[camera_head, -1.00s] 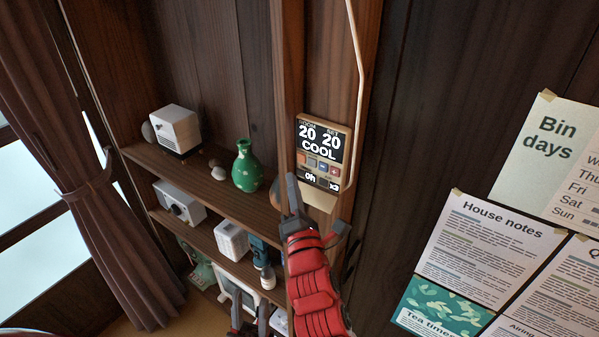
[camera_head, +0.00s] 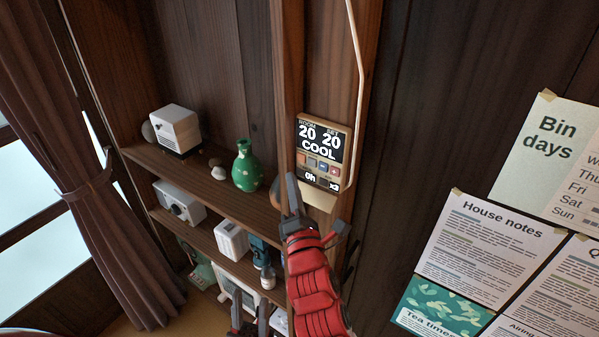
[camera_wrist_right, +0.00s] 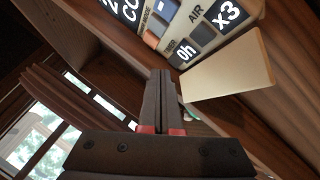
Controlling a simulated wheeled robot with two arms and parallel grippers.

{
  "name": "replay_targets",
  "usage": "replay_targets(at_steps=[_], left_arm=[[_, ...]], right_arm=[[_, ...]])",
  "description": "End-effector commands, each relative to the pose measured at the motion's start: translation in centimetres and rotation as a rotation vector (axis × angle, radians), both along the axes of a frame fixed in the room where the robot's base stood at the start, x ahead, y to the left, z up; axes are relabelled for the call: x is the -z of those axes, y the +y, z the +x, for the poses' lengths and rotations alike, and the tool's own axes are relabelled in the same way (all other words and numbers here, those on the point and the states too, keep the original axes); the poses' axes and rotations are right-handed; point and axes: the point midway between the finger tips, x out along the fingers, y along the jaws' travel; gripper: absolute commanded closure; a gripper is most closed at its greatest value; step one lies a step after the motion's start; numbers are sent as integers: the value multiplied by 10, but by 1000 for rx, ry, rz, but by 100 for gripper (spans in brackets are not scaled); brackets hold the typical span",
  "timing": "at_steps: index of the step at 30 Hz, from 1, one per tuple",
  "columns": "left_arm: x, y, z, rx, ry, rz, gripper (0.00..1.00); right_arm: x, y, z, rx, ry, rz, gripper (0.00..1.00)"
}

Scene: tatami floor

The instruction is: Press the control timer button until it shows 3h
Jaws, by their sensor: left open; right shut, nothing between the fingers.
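The control panel (camera_head: 323,150) is a beige-framed unit on the wooden post. It reads ROOM 20, SET 20, COOL, with 0h and x3 at the bottom. My left gripper (camera_head: 249,312) is open and empty, low near the shelves.
A beige flap (camera_wrist_right: 228,68) juts out below the panel. Shelves to the left hold a green vase (camera_head: 246,167), a white box-shaped device (camera_head: 175,130) and other items. A pale cable (camera_head: 357,60) runs beside the panel. Papers (camera_head: 488,240) hang on the right wall.

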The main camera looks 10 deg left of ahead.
Motion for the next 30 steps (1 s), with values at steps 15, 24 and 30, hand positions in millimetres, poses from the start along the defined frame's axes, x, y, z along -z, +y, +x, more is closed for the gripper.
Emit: replay_targets(at_steps=[15,24,30], left_arm=[[0,0,0,0,0,0,56],[-1,0,0,0,0,0,56],[-1,0,0,0,0,0,56]], right_arm=[[0,0,0,0,0,0,100],[-1,-3,8,1,-2,0,100],[-1,-3,8,-1,-1,0,100]])
